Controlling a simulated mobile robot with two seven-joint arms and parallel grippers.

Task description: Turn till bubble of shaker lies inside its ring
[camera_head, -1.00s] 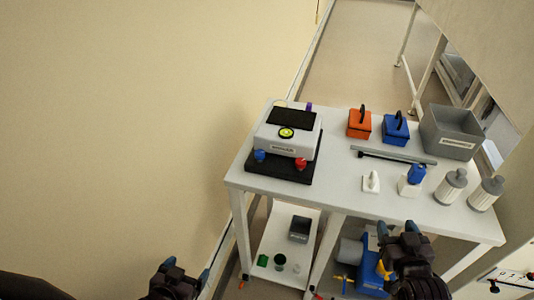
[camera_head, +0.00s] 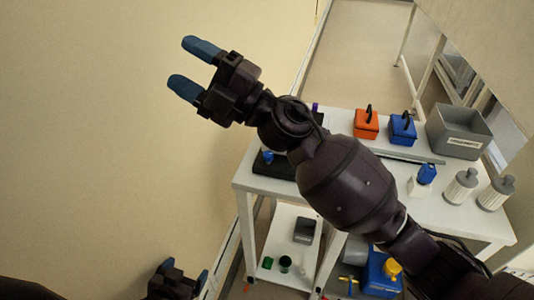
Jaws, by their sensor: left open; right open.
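The shaker's black base (camera_head: 272,168) stands on the white table at its left end, with a blue knob (camera_head: 267,157) on its near left corner. My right arm crosses in front of it and hides most of the shaker, including the bubble, the ring and the red knob. A small purple part (camera_head: 315,107) shows at its far side. My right gripper (camera_head: 180,63) is open and empty, up and left of the shaker, in front of the wall. My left gripper (camera_head: 184,271) is open and empty, low in the view, left of the table.
On the white table (camera_head: 440,222) are an orange box (camera_head: 366,125), a blue box (camera_head: 402,129), a grey bin (camera_head: 460,131), a blue-capped bottle (camera_head: 423,180) and two grey-topped canisters (camera_head: 460,187). A lower shelf (camera_head: 283,248) holds small items. The wall is close at left.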

